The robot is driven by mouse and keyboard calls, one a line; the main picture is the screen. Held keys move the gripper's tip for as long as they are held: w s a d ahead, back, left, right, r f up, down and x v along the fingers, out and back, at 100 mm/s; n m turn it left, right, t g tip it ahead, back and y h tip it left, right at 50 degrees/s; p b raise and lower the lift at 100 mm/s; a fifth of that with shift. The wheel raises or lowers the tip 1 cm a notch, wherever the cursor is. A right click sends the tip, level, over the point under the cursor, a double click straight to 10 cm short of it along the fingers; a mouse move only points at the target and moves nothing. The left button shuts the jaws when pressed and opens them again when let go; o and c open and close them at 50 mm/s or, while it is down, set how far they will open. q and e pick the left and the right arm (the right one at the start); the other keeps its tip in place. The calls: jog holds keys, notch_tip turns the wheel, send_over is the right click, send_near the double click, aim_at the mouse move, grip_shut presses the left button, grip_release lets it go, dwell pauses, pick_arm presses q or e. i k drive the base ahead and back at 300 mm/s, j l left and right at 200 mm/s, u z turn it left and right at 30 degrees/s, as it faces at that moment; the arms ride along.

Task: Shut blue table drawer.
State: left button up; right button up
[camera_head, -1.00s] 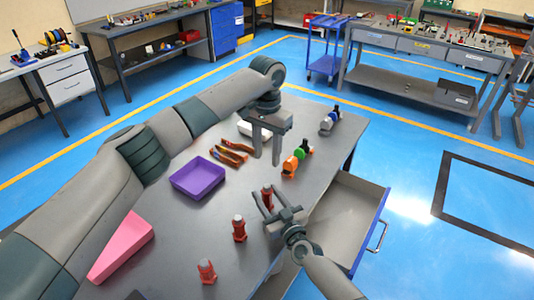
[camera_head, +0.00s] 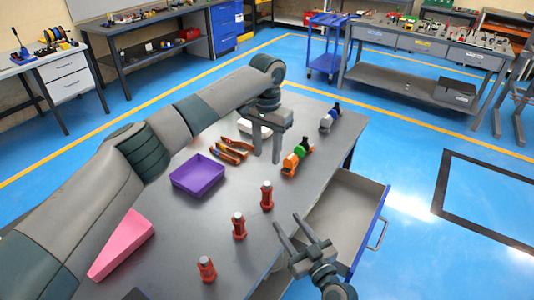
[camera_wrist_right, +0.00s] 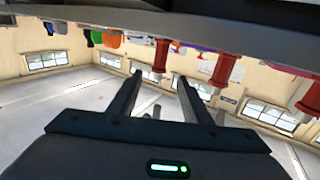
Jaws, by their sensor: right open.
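The drawer with the blue front (camera_head: 371,231) is pulled out from the right side of the grey table (camera_head: 215,222). Its light grey inside (camera_head: 341,208) looks empty, and a metal handle (camera_head: 380,234) sits on its front. My right gripper (camera_head: 289,220) is open and empty, near the table's right edge, to the left of the drawer's near end. Its two fingers also show spread apart in the right wrist view (camera_wrist_right: 159,78). I cannot tell whether it touches the drawer. My left gripper (camera_head: 267,148) is above the table's far part, fingers apart with nothing between them.
Several red-brown parts stand upright on the table, one (camera_head: 266,195) close to my right gripper. A purple tray (camera_head: 198,176), pliers (camera_head: 232,150), a pink wedge (camera_head: 122,243) and an orange-green part (camera_head: 297,159) are also there. The blue floor right of the drawer is clear.

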aim_at(347, 212)
jog(key=k+l, duration=0.7)
jog(key=k, duration=0.2)
